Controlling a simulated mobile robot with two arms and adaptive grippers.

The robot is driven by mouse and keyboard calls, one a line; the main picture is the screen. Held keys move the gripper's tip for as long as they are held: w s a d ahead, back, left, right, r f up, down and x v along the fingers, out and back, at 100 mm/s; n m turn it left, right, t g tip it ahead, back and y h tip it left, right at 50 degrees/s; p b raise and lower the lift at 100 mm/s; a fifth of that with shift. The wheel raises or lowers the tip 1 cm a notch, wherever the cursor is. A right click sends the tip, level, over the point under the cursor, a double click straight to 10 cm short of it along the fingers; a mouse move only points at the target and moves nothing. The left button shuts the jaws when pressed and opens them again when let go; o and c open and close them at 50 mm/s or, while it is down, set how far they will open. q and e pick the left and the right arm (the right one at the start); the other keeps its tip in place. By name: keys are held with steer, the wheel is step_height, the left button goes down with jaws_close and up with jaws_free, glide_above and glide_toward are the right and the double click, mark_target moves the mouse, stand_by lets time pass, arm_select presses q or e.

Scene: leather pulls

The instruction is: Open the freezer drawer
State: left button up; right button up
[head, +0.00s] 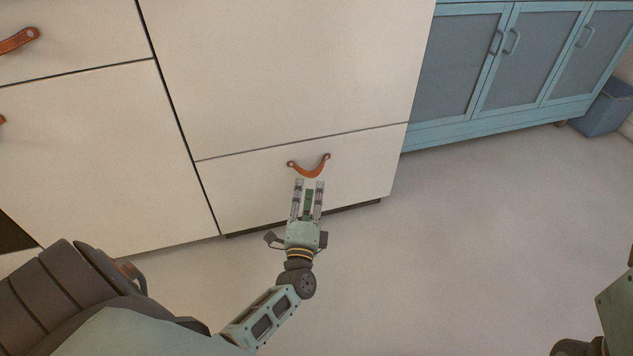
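The freezer drawer (355,175) is the low cream front panel at the bottom of the tall cabinet. It looks flush with the panel above it. Its brown leather pull (309,172) hangs as a curved strap fixed at both ends near the top edge. My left gripper (310,184) is just below the pull in the picture, with its fingers pointing up toward it. The two fingers are apart, and nothing shows between them except a green part of the gripper. Whether the fingertips touch the strap is hard to tell. My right gripper is not in view.
A blue cabinet (470,130) with glazed doors stands at the upper right, with a blue-grey bin (604,108) beside it. More cream fronts with leather pulls (18,40) are at the left. The pale floor (450,260) in front of the drawer is clear.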

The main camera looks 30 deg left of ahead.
mark_target(311, 178)
arm_select(q)
steer(key=shift+b+x, duration=1.05)
steer(key=shift+x, duration=1.75)
steer(key=shift+c, duration=0.6)
steer(key=c, duration=0.6)
jaws_close()
steer(key=shift+f, duration=0.1)
